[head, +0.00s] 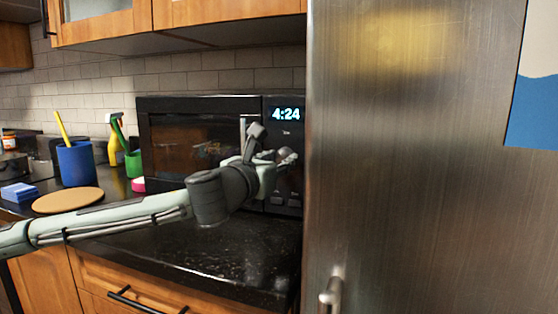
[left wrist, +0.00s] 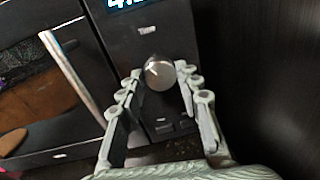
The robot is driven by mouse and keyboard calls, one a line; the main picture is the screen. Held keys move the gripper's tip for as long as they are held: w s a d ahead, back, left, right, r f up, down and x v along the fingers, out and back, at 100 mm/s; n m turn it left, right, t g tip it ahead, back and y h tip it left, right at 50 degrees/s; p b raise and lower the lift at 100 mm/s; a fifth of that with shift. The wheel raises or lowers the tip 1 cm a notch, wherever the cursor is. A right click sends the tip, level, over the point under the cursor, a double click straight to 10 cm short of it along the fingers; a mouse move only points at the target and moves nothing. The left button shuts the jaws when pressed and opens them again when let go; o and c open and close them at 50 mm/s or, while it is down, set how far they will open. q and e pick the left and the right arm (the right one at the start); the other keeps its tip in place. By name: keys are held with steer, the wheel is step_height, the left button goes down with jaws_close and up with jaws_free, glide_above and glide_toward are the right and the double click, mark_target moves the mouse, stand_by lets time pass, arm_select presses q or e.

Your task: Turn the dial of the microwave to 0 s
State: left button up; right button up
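The black microwave (head: 190,150) stands on the dark counter, and its display (head: 286,114) reads 4:24. In the left wrist view the round silver dial (left wrist: 160,72) sits under the word "Time" on the control panel (left wrist: 165,42). A light mark on the dial points to the upper left. My left gripper (left wrist: 165,84) is open, with its fingertips on either side of the dial; I cannot tell whether they touch it. My right gripper is not in view.
A large steel fridge (head: 430,200) stands close to the right of the microwave. The counter (head: 225,250) in front is clear. A blue cup (head: 76,164), a round wooden board (head: 68,200) and a green cup (head: 134,164) are at the left.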

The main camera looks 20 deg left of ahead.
arm_select(q)
steer(key=c, duration=0.3)
steer(key=shift+n, duration=0.3)
